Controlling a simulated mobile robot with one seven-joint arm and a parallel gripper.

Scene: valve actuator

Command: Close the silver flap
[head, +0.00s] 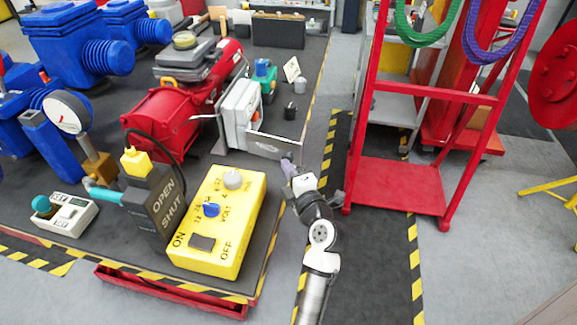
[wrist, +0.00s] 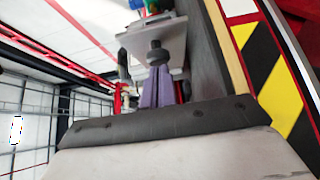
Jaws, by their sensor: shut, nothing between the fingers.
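The silver flap (head: 272,147) stands open in the head view. It sticks out to the right from the lower front of a white-grey box (head: 238,112). My gripper (head: 288,162) is at the flap's free right end, with its purple fingers pointing toward it. In the wrist view the purple fingers of my gripper (wrist: 157,84) are shut together with nothing between them. Just beyond them is the silver flap (wrist: 150,38) with a dark round knob (wrist: 157,54) on it. I cannot tell whether the fingertips touch the flap or knob.
The box stands on a dark bench with a striped edge (head: 262,272). A red motor (head: 165,118) is left of it, and a yellow control box (head: 219,222) is nearer. A red frame (head: 395,185) stands close on the right of my arm. Striped floor lies between.

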